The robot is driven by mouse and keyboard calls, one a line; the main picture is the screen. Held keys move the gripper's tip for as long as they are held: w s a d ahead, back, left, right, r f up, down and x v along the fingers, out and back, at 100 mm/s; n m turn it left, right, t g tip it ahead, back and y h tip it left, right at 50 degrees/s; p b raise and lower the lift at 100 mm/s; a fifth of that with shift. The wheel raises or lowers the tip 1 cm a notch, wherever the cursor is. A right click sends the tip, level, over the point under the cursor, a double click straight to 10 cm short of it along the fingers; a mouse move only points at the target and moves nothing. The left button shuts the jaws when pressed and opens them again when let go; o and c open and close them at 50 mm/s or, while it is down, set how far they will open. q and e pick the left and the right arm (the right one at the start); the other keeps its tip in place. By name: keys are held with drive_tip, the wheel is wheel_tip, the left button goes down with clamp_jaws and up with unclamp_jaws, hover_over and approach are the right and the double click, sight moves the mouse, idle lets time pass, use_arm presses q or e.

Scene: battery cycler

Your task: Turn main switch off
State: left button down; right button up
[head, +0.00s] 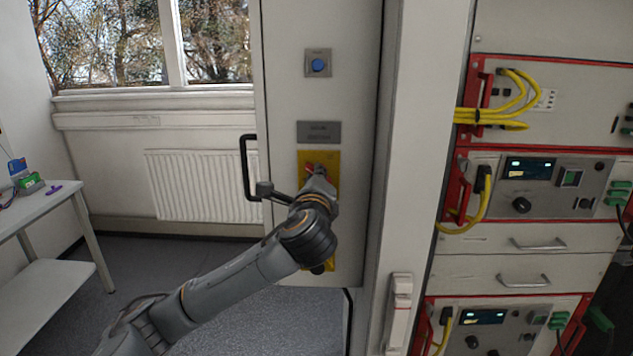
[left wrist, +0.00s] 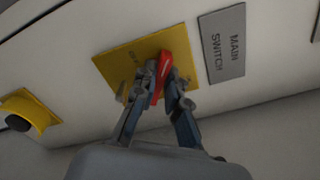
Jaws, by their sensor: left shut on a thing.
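The main switch is a red handle (left wrist: 163,72) on a yellow plate (left wrist: 120,62), mounted on the white cabinet door. A grey label reading MAIN SWITCH (left wrist: 222,45) is fixed beside the plate. In the head view the yellow plate (head: 324,157) sits below the grey label (head: 319,132), and a bit of the red handle (head: 309,169) shows. My left gripper (left wrist: 165,82) is shut on the red handle, one finger on each side; in the head view my left gripper (head: 316,172) partly covers it. The position markings are too blurred to read. My right gripper is not in view.
A blue button (head: 318,65) is higher on the door, and a black door handle (head: 247,168) is at its left edge. Racks with yellow cables (head: 505,105) stand at the right. A white table (head: 50,196) stands at far left.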

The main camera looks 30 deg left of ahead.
use_arm(q)
drive_tip(key=shift+f+n+b, duration=0.15)
drive_tip(key=shift+n+b, duration=0.4)
drive_tip(key=shift+n, duration=1.25)
drive_tip(key=shift+f+n+b, duration=0.1)
drive_tip(key=shift+n+b, duration=0.45)
drive_tip(key=shift+n, duration=1.25)
drive_tip(key=c, duration=1.4)
unclamp_jaws()
drive_tip(key=shift+s, duration=0.1)
drive_tip(key=v, duration=1.2)
drive_tip(key=shift+a, duration=0.1)
